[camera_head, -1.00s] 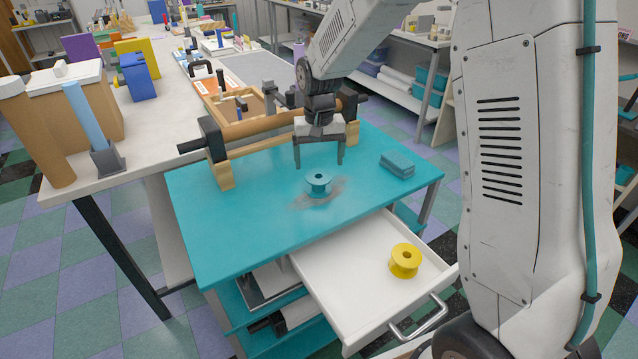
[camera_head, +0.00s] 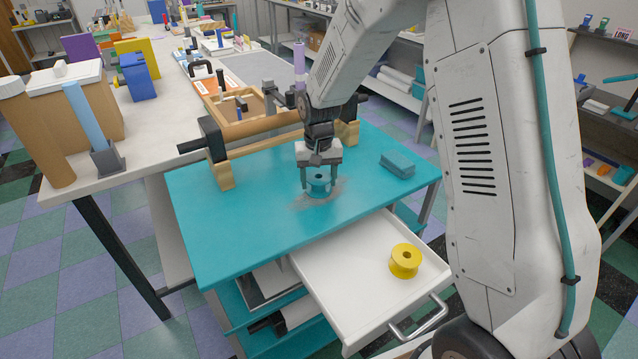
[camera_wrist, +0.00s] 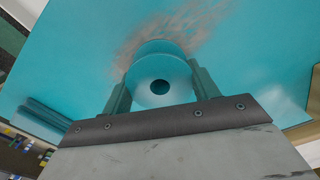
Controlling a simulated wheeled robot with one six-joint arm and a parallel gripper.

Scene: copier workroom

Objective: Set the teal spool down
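The teal spool (camera_head: 319,187) stands upright on the teal tabletop (camera_head: 250,230), on a brownish smudged patch. My gripper (camera_head: 319,184) points down over it, with one finger on each side. In the wrist view, the spool (camera_wrist: 159,85) shows its round top and dark centre hole between the fingers of my gripper (camera_wrist: 160,85). The fingers look closed against its sides. The lower part of the spool is partly hidden, and I see no clear gap beneath it.
A wooden roller frame (camera_head: 260,133) runs along the back edge. Below the front edge, an open white drawer (camera_head: 340,290) holds a yellow spool (camera_head: 405,261). The front left of the tabletop is clear.

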